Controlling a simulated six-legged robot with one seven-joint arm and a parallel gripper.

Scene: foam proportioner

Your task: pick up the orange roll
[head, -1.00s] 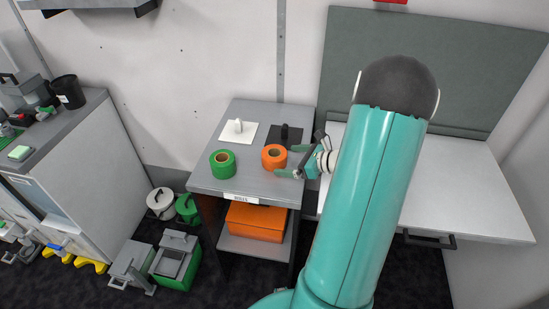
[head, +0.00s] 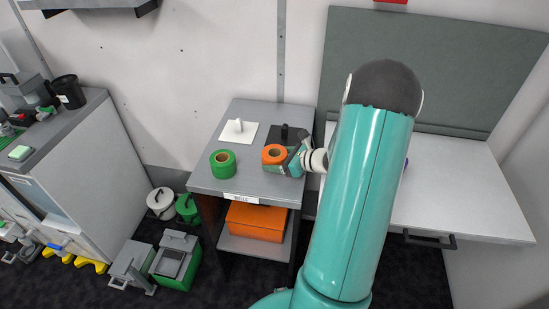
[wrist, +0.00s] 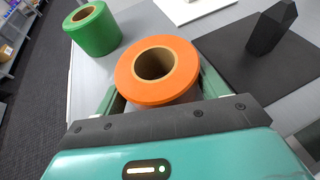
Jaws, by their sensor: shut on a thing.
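The orange roll (head: 274,154) stands upright near the right side of the small grey table's top. In the wrist view the orange roll (wrist: 157,70) sits between my fingers, its hollow core facing up. My gripper (head: 283,160) is shut on it from the right, with a finger on each side. In the wrist view my gripper (wrist: 157,92) shows at both flanks of the roll; the lower part of the roll is hidden by the gripper body. I cannot tell whether the roll is clear of the tabletop.
A green roll (head: 223,163) stands to the left on the same table (head: 215,184). Behind are a white plate (head: 239,133) with a peg and a black plate (head: 292,142) with a dark peg. A white bench (head: 470,205) lies to the right.

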